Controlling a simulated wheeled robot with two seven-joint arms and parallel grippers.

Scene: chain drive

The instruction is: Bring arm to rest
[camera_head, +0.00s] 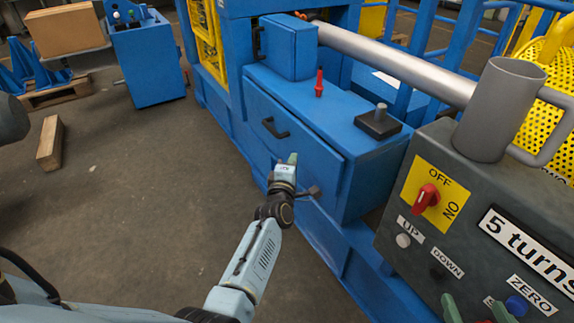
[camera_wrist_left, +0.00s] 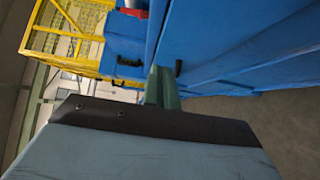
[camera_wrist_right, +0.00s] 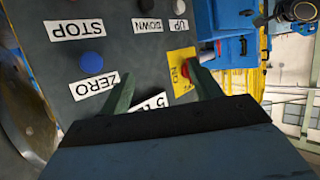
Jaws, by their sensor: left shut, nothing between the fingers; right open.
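My left arm reaches in from the bottom in the head view. Its gripper (camera_head: 292,159) is shut and empty, in front of the blue cabinet (camera_head: 300,130) and close to its black handles. The shut fingers also show in the left wrist view (camera_wrist_left: 161,86), with blue cabinet faces beyond them. My right gripper (camera_head: 478,310) is open and empty at the bottom right, over the lower part of the grey control panel (camera_head: 390,225). The right wrist view shows its fingers spread (camera_wrist_right: 163,88) in front of the panel. Most of my right arm is out of the head view.
The panel carries a red rotary switch (camera_head: 426,198), a white button (camera_head: 403,240) and a blue button (camera_head: 516,305). A wooden block (camera_head: 50,143) lies on the floor at left. The floor between is clear.

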